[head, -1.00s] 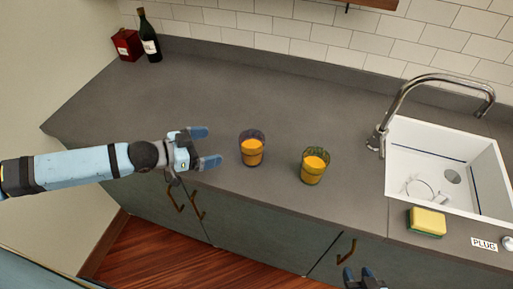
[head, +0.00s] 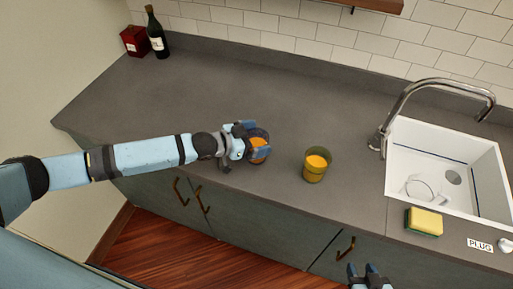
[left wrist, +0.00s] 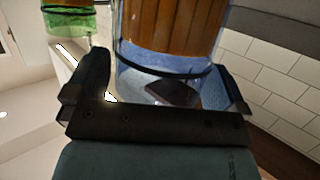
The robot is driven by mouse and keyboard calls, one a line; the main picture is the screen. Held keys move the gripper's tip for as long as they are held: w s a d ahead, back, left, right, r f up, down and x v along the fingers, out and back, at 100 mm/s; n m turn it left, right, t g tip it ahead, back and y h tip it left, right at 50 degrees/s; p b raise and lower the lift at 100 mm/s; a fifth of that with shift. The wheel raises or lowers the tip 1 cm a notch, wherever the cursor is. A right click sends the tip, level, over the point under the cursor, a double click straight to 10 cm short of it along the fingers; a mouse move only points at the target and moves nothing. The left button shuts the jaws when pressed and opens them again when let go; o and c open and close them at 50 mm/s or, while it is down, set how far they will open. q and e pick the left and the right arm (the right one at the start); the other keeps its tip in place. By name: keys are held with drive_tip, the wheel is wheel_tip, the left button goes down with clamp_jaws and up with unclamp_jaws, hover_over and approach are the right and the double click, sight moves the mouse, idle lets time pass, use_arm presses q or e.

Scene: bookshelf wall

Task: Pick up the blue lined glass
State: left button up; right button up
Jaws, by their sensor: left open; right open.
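The blue lined glass (head: 260,147), holding orange contents, stands upright on the grey counter, partly hidden by my left gripper (head: 252,142). In the left wrist view the glass (left wrist: 170,35) rises between the two spread fingers of my left gripper (left wrist: 165,88), with a dark line around its lower part. The left gripper is open around the glass; whether a finger touches it I cannot tell. My right gripper (head: 368,276) is open and empty at the bottom edge of the head view, in front of the cabinets.
A green-tinted glass (head: 317,166) with orange contents stands to the right; it also shows in the left wrist view (left wrist: 68,22). A white sink (head: 450,165), tap (head: 400,103) and sponge (head: 424,222) are further right. A bottle (head: 156,32) and red box (head: 135,41) stand back left.

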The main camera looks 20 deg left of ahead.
use_arm(q)
drive_tip(key=shift+c, duration=0.8)
drive_tip(key=c, duration=1.2)
drive_tip(key=shift+c, duration=0.2)
drive_tip(key=shift+r, duration=0.15)
wheel_tip(320, 180, up, 20)
drive_tip(key=b, duration=0.2)
